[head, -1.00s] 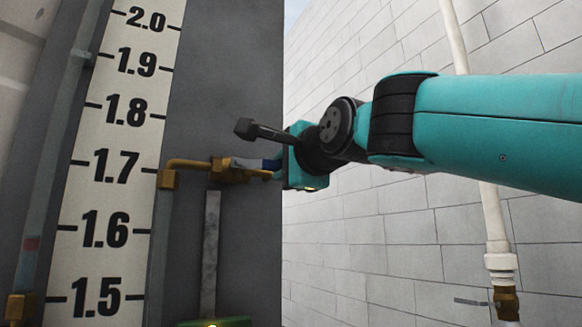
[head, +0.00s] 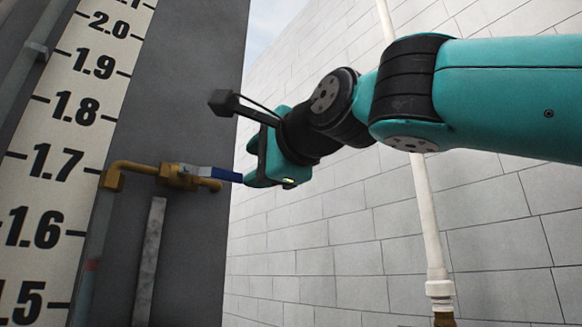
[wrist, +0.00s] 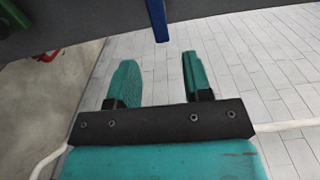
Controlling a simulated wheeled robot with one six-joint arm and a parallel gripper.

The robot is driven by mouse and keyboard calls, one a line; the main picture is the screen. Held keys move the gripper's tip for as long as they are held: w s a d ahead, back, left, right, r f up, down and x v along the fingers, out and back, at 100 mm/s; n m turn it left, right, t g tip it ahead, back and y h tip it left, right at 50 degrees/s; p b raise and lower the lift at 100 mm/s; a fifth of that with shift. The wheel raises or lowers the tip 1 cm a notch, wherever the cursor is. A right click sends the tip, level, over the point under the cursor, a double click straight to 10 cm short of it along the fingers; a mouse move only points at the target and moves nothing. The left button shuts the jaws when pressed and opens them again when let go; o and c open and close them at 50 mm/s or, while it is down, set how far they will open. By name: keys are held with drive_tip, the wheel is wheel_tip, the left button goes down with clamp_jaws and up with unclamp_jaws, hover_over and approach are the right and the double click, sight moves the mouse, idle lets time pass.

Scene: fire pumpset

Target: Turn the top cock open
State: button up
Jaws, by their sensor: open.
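The top cock (head: 176,175) is a brass valve on a brass elbow pipe beside the level scale in the head view. Its lever has a blue grip (head: 228,174) that points right, toward my gripper. My gripper (head: 249,165) is at the end of the lever in the head view; its fingers are partly hidden there. In the wrist view, my gripper (wrist: 157,60) is open, with two teal fingers apart and nothing between them. The blue grip (wrist: 157,20) shows just beyond the fingertips, roughly in line with the gap. I cannot tell whether anything touches.
The white level scale (head: 70,110) and dark tank wall (head: 190,70) stand at the left. A white vertical pipe (head: 425,220) runs on the block wall behind my arm. A grey upright bar (head: 149,260) is below the cock.

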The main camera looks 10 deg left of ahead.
drive_tip(key=b+v, duration=0.3)
drive_tip(key=v, duration=0.6)
